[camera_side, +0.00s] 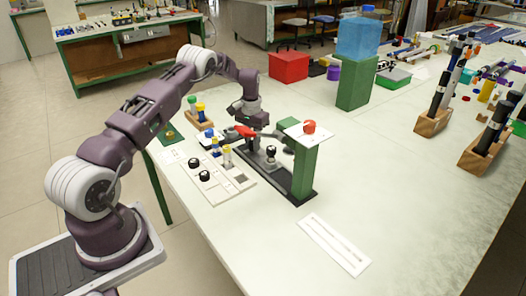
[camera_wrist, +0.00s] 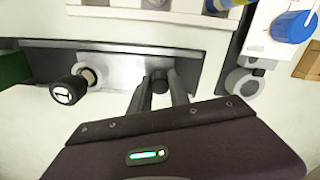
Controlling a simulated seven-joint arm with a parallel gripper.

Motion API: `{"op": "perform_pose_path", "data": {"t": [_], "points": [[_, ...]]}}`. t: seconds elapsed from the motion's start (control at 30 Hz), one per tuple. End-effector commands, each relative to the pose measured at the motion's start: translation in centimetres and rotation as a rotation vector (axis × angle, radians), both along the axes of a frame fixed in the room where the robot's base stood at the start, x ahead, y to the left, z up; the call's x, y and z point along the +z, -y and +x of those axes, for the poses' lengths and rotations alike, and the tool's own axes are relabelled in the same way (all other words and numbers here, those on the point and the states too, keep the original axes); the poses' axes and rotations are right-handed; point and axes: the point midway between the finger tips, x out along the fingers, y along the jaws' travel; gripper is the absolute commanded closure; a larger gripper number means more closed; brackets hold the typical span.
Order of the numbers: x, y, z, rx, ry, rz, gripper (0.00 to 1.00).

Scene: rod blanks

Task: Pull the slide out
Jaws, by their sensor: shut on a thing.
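A black base (camera_side: 298,195) with a grey slide mechanism lies on the table beside a green post. In the wrist view, the slide's bright metal plate (camera_wrist: 120,70) lies in the dark base (camera_wrist: 50,62). A black-capped knob (camera_wrist: 68,92) stands on its left part and shows upright in the side view (camera_side: 270,151). My gripper (camera_wrist: 158,84) is shut on a small dark round knob (camera_wrist: 158,77) toward the plate's right end. Its fingers come from the near side. In the side view, the contact is too small to make out.
The green post (camera_side: 305,168) carries a white plate with a red button (camera_side: 309,127). A pale panel (camera_side: 212,180) with black knobs lies left of the base. A white slotted strip (camera_side: 335,244) lies in front. The table's right middle is clear.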

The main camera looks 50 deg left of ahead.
Motion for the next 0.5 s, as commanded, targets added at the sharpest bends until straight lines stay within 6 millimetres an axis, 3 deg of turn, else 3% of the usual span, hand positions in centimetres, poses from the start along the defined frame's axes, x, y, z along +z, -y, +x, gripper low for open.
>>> {"op": "perform_pose_path", "data": {"t": [0.1, 0.2, 0.5], "points": [[0.1, -2.2, 0.1, 0.002, 0.006, 0.004, 1.00], [0.1, -3.0, 0.1, 0.000, 0.004, 0.002, 1.00], [0.1, -3.4, 0.0, 0.001, 0.006, 0.008, 1.00]]}}
